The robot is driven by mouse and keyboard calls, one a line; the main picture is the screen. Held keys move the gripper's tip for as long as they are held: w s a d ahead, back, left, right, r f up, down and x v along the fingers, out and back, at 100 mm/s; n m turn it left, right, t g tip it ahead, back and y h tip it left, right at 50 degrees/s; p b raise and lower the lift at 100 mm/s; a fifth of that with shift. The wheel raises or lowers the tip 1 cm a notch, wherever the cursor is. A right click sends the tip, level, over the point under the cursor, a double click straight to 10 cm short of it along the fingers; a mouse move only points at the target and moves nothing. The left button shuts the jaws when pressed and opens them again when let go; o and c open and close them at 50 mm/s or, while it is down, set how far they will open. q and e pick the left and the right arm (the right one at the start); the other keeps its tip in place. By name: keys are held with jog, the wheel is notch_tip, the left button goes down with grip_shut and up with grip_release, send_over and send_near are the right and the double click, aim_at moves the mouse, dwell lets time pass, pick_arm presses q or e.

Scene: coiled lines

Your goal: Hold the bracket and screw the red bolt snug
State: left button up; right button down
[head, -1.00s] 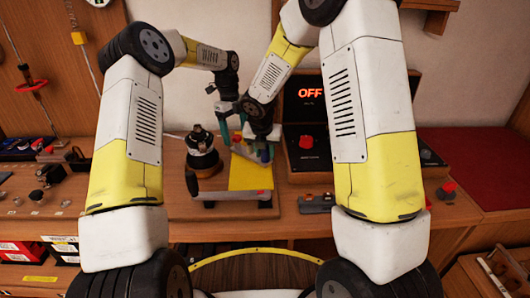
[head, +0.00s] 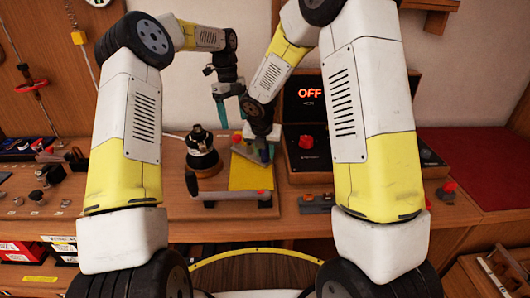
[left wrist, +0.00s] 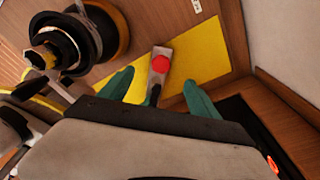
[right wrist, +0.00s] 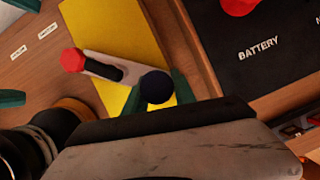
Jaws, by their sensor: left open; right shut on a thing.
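The red bolt (head: 237,138) stands at the far end of a pale grey bracket (right wrist: 100,64) with a dark slot, over the yellow sheet. My right gripper (right wrist: 157,98) is shut on a dark blue round knob (right wrist: 156,85) at the bracket's other end. The knob's lower part and the gripped faces are hidden.
A black round device (head: 203,152) stands left of the bracket.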

pick_arm(q)
notch_tip(320, 180, up, 11)
jog(key=a, duration=0.1)
jog(key=shift+w+f, duration=0.2)
jog(key=shift+w, duration=0.25)
pick_arm(e)
jog(key=c, duration=0.9)
grip_release()
jog(key=shift+c, duration=0.2)
